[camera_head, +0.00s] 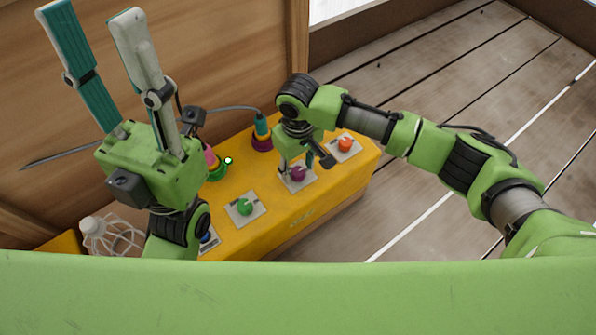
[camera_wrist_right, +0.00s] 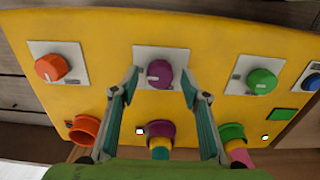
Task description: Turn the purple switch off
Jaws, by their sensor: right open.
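The purple switch (camera_head: 298,174) is a round knob on a white plate on the yellow panel. It also shows in the right wrist view (camera_wrist_right: 159,73), with a pale mark on its face. My right gripper (camera_wrist_right: 159,76) is open, with one finger to each side of the knob in that view. I cannot tell whether the fingers touch it. In the head view my right gripper (camera_head: 301,162) partly covers the switch. My left gripper (camera_head: 88,15) points up at the upper left, fingers apart and empty.
The orange knob (camera_wrist_right: 51,67) and green knob (camera_wrist_right: 262,81) flank the purple one. Behind are orange (camera_wrist_right: 83,130), purple (camera_wrist_right: 155,130) and green (camera_wrist_right: 231,131) sockets. Small lights glow beside the purple and green sockets. A wooden wall (camera_head: 225,50) stands behind the yellow panel (camera_head: 335,178).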

